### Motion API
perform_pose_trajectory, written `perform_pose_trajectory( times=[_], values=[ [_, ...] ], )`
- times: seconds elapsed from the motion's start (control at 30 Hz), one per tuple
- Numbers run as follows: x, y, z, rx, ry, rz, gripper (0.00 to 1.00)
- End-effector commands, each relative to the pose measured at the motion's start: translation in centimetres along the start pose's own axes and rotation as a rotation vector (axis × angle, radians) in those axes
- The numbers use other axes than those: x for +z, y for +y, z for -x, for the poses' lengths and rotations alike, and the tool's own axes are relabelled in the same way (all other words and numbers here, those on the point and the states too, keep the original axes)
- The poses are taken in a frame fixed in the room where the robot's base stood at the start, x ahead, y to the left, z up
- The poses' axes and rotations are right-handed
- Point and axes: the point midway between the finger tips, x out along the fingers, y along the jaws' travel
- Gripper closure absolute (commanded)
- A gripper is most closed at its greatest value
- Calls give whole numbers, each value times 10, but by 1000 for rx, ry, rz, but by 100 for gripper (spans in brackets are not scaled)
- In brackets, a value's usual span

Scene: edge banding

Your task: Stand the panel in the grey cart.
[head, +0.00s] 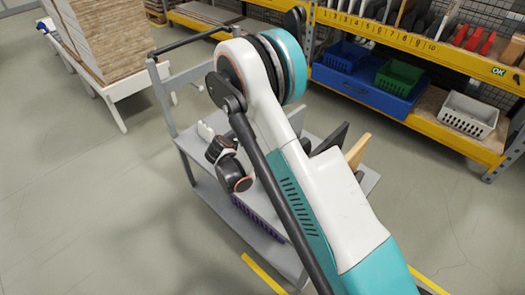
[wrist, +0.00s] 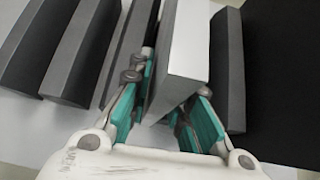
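The grey cart (head: 205,192) stands in the middle of the head view, partly hidden behind my arm. In the wrist view the panel (wrist: 185,50), with a pale grey broad face and a darker side, lies between the teal-padded fingers of my gripper (wrist: 168,112). One finger is on each side of it. The left pad is close along its left side; the panel covers the end of the right finger. Whether both pads touch it I cannot tell. The head view hides my gripper and the panel behind my arm.
Dark grey upright blocks (wrist: 85,60) stand in a row left of the panel, and another (wrist: 230,65) is close on its right. On the cart a dark piece (head: 331,138) and a tan piece (head: 357,150) stand upright. A yellow rack (head: 455,145) with bins is behind; open floor lies left.

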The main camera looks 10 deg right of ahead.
Motion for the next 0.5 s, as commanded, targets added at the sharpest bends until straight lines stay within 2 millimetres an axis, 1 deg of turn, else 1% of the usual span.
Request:
perform_pose_trajectory(
  times=[0.37,0.5],
  values=[
    [-1,0,0,0,3,0,64],
    [-1,1,11,2,2,1,64]
  ],
)
